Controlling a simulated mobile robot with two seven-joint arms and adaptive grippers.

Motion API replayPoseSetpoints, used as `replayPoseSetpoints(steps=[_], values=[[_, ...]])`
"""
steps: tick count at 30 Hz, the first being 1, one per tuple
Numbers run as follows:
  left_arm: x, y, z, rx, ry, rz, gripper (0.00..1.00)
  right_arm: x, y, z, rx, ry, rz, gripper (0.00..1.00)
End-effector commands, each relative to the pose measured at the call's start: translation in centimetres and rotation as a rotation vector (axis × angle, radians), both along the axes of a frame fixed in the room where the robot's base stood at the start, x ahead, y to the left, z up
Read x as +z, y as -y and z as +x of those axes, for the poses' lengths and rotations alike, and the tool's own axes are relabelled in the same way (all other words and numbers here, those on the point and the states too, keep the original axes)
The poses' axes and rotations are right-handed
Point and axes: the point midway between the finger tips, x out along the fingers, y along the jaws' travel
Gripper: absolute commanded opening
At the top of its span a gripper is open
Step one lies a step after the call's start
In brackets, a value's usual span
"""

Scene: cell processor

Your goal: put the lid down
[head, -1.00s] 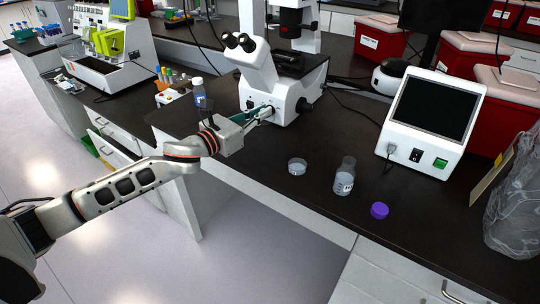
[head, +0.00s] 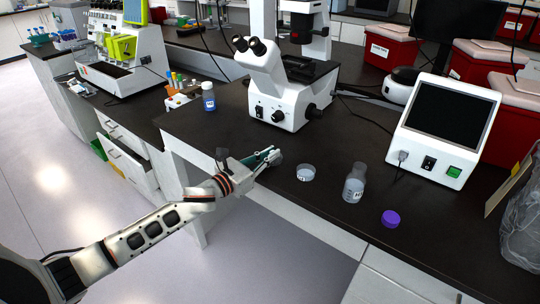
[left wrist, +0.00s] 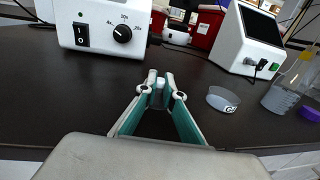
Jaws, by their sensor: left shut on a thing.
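My left gripper (head: 272,157) is above the bench's front edge, left of a clear round dish (head: 305,173). In the left wrist view the left gripper (left wrist: 161,93) is shut on a small, translucent thing between its fingertips, likely the lid (left wrist: 160,100). The lid is mostly hidden by the fingers, and its shape is hard to tell. The dish also shows in the left wrist view (left wrist: 223,99), to the right of the fingertips and apart from them. My right gripper is not in view.
A clear bottle (head: 354,184) and a purple cap (head: 390,218) stand right of the dish. The microscope (head: 284,88) is behind the gripper, and a white screen device (head: 444,125) is at the right. Dark bench top (head: 330,140) lies clear between them.

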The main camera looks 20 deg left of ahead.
Motion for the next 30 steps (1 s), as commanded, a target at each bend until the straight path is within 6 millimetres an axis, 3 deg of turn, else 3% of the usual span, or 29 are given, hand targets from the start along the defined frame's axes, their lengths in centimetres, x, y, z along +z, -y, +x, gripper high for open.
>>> replayPoseSetpoints(steps=[8, 11, 24, 30], values=[[-0.3, 0.0, 0.0, 0.000, 0.000, 0.001, 0.00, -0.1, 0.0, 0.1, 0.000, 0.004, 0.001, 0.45], [-0.3, 0.0, 0.0, 0.000, 0.000, 0.001, 0.25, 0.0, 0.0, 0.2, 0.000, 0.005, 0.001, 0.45], [0.3, 0.0, 0.0, 0.000, 0.000, 0.001, 0.25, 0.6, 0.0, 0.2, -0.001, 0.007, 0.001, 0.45], [-0.1, -1.5, -2.9, 0.000, -0.002, 0.005, 0.25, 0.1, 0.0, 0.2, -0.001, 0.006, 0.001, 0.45]])
